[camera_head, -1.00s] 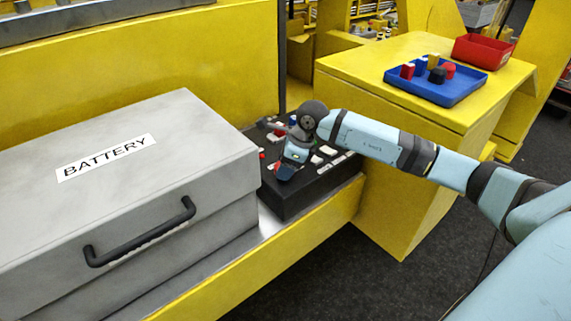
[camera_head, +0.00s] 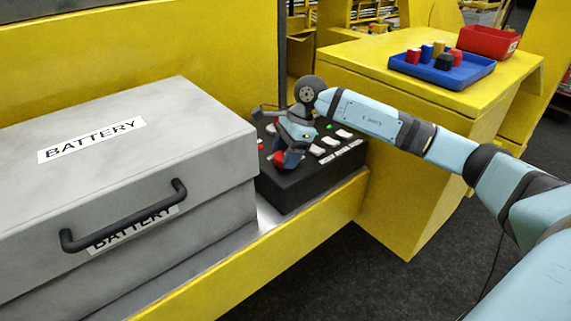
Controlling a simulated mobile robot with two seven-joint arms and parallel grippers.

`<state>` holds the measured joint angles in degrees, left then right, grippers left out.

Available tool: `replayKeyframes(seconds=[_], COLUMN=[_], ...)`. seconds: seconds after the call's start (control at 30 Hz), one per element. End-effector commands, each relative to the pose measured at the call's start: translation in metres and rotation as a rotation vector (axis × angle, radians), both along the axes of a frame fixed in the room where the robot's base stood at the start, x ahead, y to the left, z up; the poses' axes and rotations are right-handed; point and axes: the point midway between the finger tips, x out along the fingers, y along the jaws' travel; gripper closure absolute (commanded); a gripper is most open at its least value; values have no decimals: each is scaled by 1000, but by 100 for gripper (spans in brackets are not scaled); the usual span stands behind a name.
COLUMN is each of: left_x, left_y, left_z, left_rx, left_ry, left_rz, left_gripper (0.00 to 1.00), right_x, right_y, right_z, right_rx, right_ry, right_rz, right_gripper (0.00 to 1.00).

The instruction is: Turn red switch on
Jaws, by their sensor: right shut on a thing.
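A black control box (camera_head: 305,185) with white labels and small buttons sits on the ledge just right of the grey battery case. My right gripper (camera_head: 284,160) is over the box's left front part, pointing down. It is shut on the red switch (camera_head: 279,158), of which a bit of red shows at the fingertips. The gripper hides most of the switch, so its exact position cannot be told. A small green light (camera_head: 329,126) shows on the box top. My left gripper is not in view.
The battery case (camera_head: 120,150) with a black handle (camera_head: 125,222) stands close on the left. A yellow cabinet (camera_head: 420,140) at right holds a blue tray (camera_head: 442,75) with several coloured pieces and a red bin (camera_head: 487,42). A yellow wall stands behind.

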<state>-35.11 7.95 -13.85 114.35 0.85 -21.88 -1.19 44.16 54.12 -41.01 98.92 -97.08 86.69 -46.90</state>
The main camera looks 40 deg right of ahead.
Motion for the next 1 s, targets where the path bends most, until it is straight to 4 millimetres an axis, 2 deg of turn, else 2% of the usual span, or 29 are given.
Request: replayKeyframes(seconds=[0.03,0.6,1.0], left_x=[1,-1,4], left_y=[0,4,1], left_z=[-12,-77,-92], left_rx=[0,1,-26], left_ry=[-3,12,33], left_rz=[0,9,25], left_gripper=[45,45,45], right_x=[1,3,4], right_y=[0,0,1], right_z=[-4,-3,-2], right_rx=[0,0,-1], right_ry=[-4,-4,-2], right_rz=[44,585,905], right_gripper=[67,67,67])
